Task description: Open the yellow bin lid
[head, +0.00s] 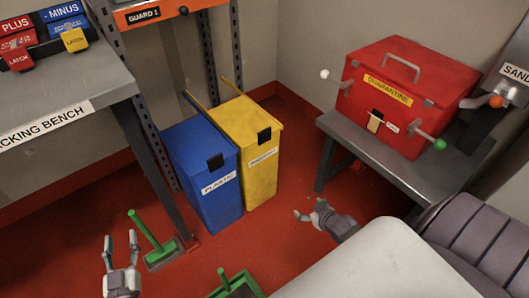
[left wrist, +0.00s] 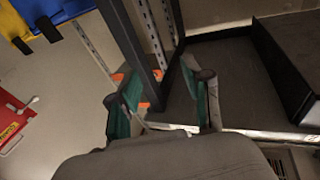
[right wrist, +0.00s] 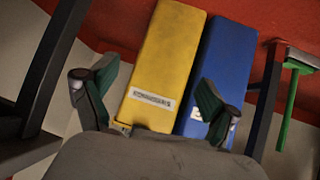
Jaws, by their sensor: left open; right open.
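The yellow bin (head: 262,172) stands on the red floor against the wall, with its yellow lid (head: 240,116) lying closed on top. A black tab (head: 264,136) sits at the lid's front edge. In the right wrist view the yellow bin (right wrist: 168,55) appears upside down, its white label beyond my fingers. My right gripper (head: 308,207) is open and empty, to the right of the bin and apart from it. Its open fingers also show in the right wrist view (right wrist: 152,95). My left gripper (head: 121,240) is open and empty at the lower left, near the bench, away from the bin.
A blue bin (head: 207,185) stands directly left of the yellow one. A green-handled broom (head: 146,231) is by the packing bench (head: 60,95) leg. A red quarantine box (head: 410,90) sits on a grey table (head: 350,140) at right.

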